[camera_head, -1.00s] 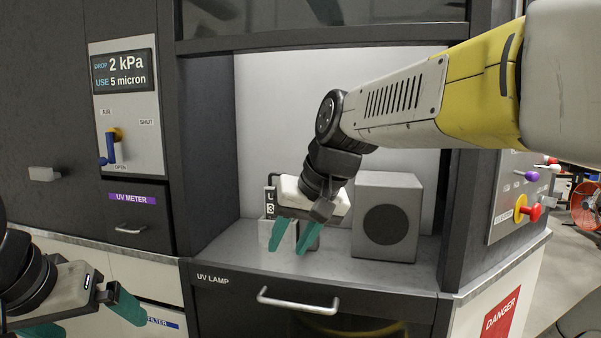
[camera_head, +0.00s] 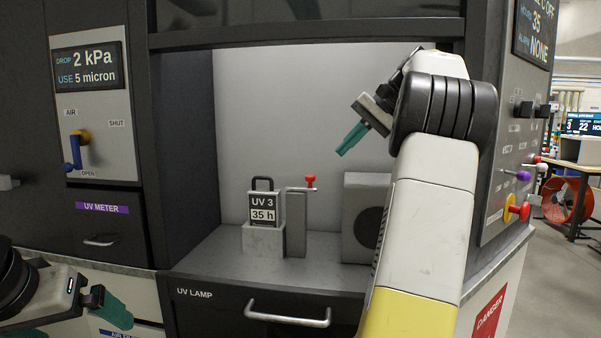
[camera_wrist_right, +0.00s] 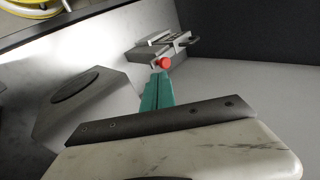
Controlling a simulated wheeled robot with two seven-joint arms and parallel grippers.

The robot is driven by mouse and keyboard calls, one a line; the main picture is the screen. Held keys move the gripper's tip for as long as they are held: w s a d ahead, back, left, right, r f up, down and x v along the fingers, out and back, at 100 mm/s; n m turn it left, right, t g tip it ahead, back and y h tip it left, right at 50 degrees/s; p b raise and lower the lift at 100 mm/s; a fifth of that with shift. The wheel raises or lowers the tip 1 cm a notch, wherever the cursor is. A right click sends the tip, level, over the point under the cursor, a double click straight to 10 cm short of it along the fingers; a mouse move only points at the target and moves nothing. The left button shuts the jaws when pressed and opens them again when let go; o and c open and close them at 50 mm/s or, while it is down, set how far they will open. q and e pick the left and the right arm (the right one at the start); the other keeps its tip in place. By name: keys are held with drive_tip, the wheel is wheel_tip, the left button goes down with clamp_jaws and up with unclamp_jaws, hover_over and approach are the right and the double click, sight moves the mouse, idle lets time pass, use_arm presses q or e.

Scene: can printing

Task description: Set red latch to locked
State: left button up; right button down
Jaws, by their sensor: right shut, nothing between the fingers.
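The red latch knob (camera_head: 310,182) sits on a thin grey arm at the top of an upright grey post (camera_head: 297,225). The arm points right, away from the UV 3 cassette (camera_head: 263,205), which stands on a grey block beside the post. In the right wrist view the red knob (camera_wrist_right: 164,63) shows just beyond my fingertips. My right gripper (camera_head: 347,148) is shut and empty, above and to the right of the knob, apart from it. Its teal fingers (camera_wrist_right: 157,92) are together. My left gripper (camera_head: 72,318) is at the lower left, fingers apart, away from the latch.
A grey box with a dark disc (camera_head: 366,215) stands right of the latch, partly behind my right arm. The bay has dark side walls (camera_head: 183,150) and an overhead cabinet. A drawer handle (camera_head: 287,315) lies below. The counter front (camera_head: 225,265) is clear.

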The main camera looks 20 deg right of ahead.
sight(310, 176)
drive_tip(key=x, duration=0.9)
drive_tip(key=shift+w+d+f, duration=0.15)
drive_tip(key=shift+d, duration=0.25)
drive_tip(key=shift+w+a, duration=0.5)
drive_tip(key=shift+a, duration=0.3)
drive_tip(key=shift+w+a, duration=0.45)
drive_tip(key=shift+a, duration=0.35)
